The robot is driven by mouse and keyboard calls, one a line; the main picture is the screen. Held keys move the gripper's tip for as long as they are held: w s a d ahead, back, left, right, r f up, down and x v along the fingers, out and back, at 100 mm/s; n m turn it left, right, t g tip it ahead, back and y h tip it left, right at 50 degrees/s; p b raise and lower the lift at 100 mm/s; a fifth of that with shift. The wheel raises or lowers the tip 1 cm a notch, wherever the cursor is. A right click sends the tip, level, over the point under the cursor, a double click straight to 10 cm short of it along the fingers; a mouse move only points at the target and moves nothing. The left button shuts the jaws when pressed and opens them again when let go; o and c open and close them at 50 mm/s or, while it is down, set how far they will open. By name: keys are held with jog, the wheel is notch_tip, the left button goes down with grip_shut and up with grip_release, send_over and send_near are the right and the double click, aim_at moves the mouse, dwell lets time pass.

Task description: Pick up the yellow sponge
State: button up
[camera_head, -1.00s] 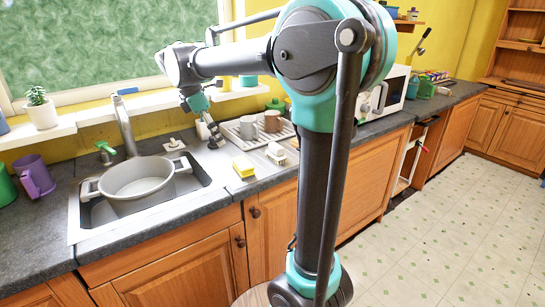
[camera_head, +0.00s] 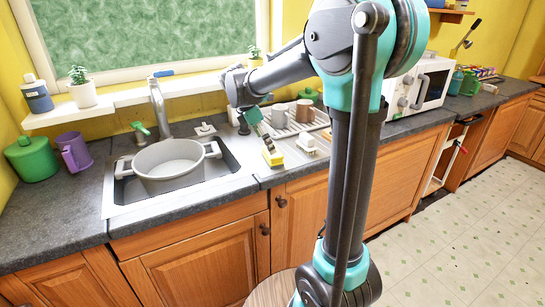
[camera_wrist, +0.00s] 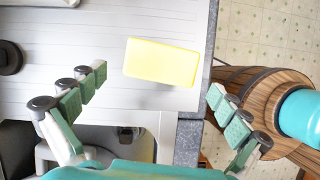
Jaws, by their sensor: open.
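The yellow sponge (camera_head: 273,158) lies on the ribbed drainboard just right of the sink. In the wrist view the sponge (camera_wrist: 162,62) shows as a plain yellow block near the drainboard's edge. My gripper (camera_wrist: 158,84) is open, with one green-padded finger to the left of the sponge and the other to its right. Neither finger visibly touches it. In the head view my gripper (camera_head: 267,143) points down over the sponge and partly hides its top. The exact height of the fingertips above the drainboard cannot be told.
A large grey pot (camera_head: 169,168) sits in the sink to the left. A small whitish item (camera_head: 307,142) stands close to the sponge's right. Mugs (camera_head: 304,112) stand on a rack behind. The counter's front edge (camera_wrist: 190,140) is close to the sponge.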

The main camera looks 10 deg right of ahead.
jog(key=x, duration=0.5)
jog(key=shift+d+r, duration=0.1)
jog(key=shift+d, duration=0.1)
jog(key=c, duration=0.8)
jog(key=shift+r, duration=0.1)
notch_tip(320, 180, up, 20)
jog(key=shift+f, duration=0.1)
